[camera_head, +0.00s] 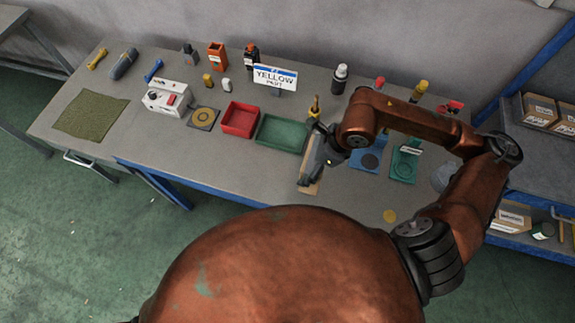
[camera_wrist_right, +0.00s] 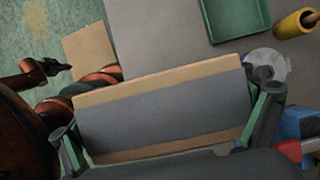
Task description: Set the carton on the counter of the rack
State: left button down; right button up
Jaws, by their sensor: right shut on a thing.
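My right gripper (camera_head: 325,158) is shut on a tan carton (camera_head: 312,172) over the front middle of the workbench. In the right wrist view the carton (camera_wrist_right: 160,105) fills the space between the two fingers, a broad grey panel on its face and tan strips along its edges. I cannot tell whether it touches the bench. The rack (camera_head: 562,170) stands at the right edge, with blue posts and a grey counter (camera_head: 520,140). A dark claw on a copper arm, seemingly my left gripper (camera_wrist_right: 62,67), shows small in the wrist view; its opening is unclear.
Cartons (camera_head: 540,108) stand on the rack's counter, and more (camera_head: 512,214) sit on its lower shelf. The workbench (camera_head: 225,175) holds a red bin (camera_head: 239,118), a green tray (camera_head: 282,133), a sign (camera_head: 275,78) and several bottles. The bench's front middle is mostly clear.

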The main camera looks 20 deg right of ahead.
jog(key=x, duration=0.4)
jog(key=w+a+x, duration=0.1)
jog(key=x, duration=0.2)
jog(key=w+r+p+x, duration=0.1)
jog(key=x, duration=0.3)
jog(key=shift+w+a+f, duration=0.15)
jog(key=shift+a+f, duration=0.15)
jog(key=shift+f, duration=0.15)
jog(key=o, duration=1.2)
jog(key=shift+f, duration=0.15)
jog(key=shift+c, duration=0.2)
jog(key=shift+o, duration=0.8)
pick_arm(q)
jog(key=w, duration=0.2)
jog(key=w+r, duration=0.1)
jog(key=w, duration=0.1)
jog(key=shift+s+r, duration=0.1)
jog(key=shift+s, duration=0.1)
